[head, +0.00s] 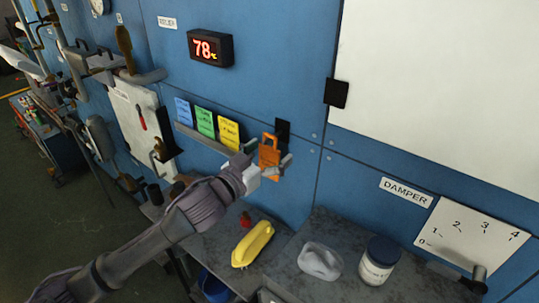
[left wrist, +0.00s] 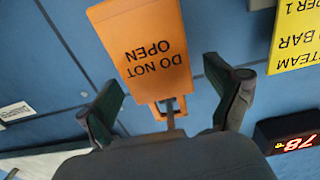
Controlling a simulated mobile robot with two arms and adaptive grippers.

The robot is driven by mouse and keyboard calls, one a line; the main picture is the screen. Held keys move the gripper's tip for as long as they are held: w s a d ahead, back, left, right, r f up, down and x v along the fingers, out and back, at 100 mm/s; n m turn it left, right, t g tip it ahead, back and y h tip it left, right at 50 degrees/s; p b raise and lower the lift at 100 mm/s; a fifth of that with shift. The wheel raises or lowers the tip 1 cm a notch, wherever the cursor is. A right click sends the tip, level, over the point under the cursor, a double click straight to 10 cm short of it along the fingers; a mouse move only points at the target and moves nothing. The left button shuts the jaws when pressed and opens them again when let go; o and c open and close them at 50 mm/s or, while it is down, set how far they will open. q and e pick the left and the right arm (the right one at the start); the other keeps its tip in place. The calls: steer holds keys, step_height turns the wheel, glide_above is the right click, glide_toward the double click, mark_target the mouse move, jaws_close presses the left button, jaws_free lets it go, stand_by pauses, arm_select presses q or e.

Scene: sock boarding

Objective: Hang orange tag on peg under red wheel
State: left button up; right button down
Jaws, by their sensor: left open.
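The orange tag (head: 268,152), lettered DO NOT OPEN, is at the blue wall, right of the coloured cards. In the left wrist view the tag (left wrist: 145,45) appears upside down, its loop end toward my gripper. A small grey peg-like piece (left wrist: 170,108) shows at the loop; whether it passes through is unclear. My left gripper (head: 269,157) is open, with one finger on each side of the tag. In the left wrist view gaps show between the fingers (left wrist: 165,75) and the tag. I cannot make out a red wheel. My right gripper is out of view.
Blue, green and yellow cards (head: 228,131) stand on a ledge left of the tag. A black bracket (head: 282,131) is beside it. A 78-degree display (head: 210,48) hangs above.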

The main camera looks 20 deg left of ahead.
arm_select(q)
steer(key=shift+s, duration=0.15)
steer(key=shift+c, duration=1.4)
steer(key=c, duration=0.8)
steer(key=shift+c, duration=0.4)
steer(key=shift+r, duration=0.1)
